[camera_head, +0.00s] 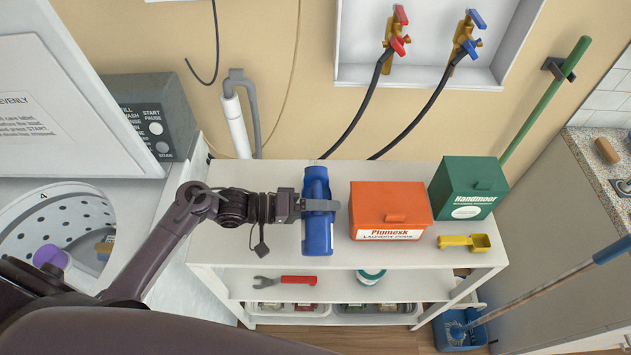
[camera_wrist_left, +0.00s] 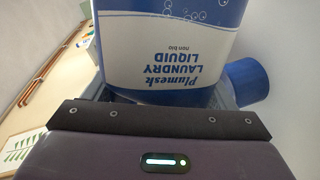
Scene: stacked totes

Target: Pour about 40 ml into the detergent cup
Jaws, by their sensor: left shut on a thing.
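A blue bottle (camera_head: 316,238) is over the left part of the white shelf top, left of the orange box. My left gripper (camera_head: 321,205) is shut around its body. I cannot tell whether its base touches the shelf. In the left wrist view the bottle's label (camera_wrist_left: 165,62) reads Plumesk Laundry Liquid, upside down, and a blue cap (camera_wrist_left: 248,82) shows at the right. A purple cup (camera_head: 50,256), perhaps the detergent cup, is at the washer's open drum, far left of the bottle; its contents are hidden. My right gripper is not in view.
An orange box (camera_head: 390,207), a green box (camera_head: 468,187) and a yellow scoop (camera_head: 462,242) are on the shelf top (camera_head: 265,174). The open washer (camera_head: 160,215) is at the left, its lid (camera_head: 60,90) raised. Hoses and taps are behind.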

